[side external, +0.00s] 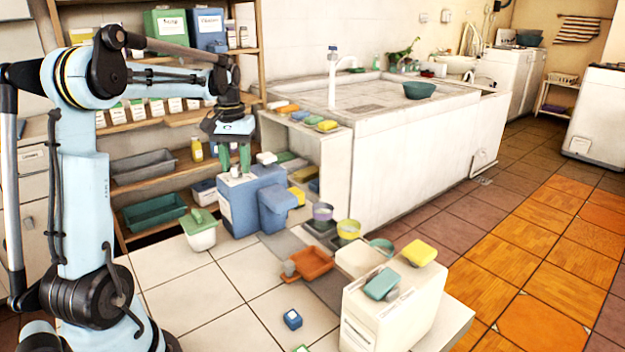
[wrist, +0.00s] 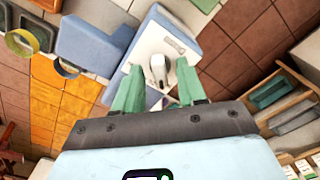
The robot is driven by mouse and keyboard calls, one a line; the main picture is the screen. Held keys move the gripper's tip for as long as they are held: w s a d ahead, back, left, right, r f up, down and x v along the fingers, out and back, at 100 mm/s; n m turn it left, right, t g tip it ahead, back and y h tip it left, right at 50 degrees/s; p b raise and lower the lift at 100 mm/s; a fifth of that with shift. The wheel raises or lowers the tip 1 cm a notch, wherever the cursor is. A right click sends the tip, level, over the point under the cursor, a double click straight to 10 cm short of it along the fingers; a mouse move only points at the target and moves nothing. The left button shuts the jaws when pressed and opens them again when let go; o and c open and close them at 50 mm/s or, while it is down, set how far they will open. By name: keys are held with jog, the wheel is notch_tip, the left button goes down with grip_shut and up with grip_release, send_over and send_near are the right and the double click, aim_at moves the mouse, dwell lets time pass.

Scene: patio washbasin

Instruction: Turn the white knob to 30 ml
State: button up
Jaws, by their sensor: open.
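A blue dispenser box (side external: 240,205) stands on the tiled floor area under my gripper. Its white top plate (wrist: 150,42) carries the white knob (wrist: 158,68), a rounded, elongated shape. In the side external view the knob (side external: 236,172) is small, just below my fingertips. My gripper (side external: 235,165) points down and is open. In the wrist view its green fingers (wrist: 158,72) stand on either side of the knob, with visible space between. A small marked strip (wrist: 175,45) lies beside the knob; its markings are too small to read.
Shelves with bins (side external: 143,165) are behind.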

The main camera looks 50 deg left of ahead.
aim_at(236, 165)
notch_tip(236, 165, up, 12)
dwell(0.6)
jog(key=w+d+f+m+t+y, duration=0.1)
jog(key=d+f+m+t, duration=0.3)
jog(key=d, duration=1.2)
jog(key=s+d+f+m+t+h, duration=0.1)
jog(key=s+d+f+m+t, duration=0.2)
jog(key=d+f, duration=0.7)
jog(key=shift+s+d+m, duration=0.8)
jog(key=shift+s+m, duration=0.3)
jog(key=shift+s, duration=0.05)
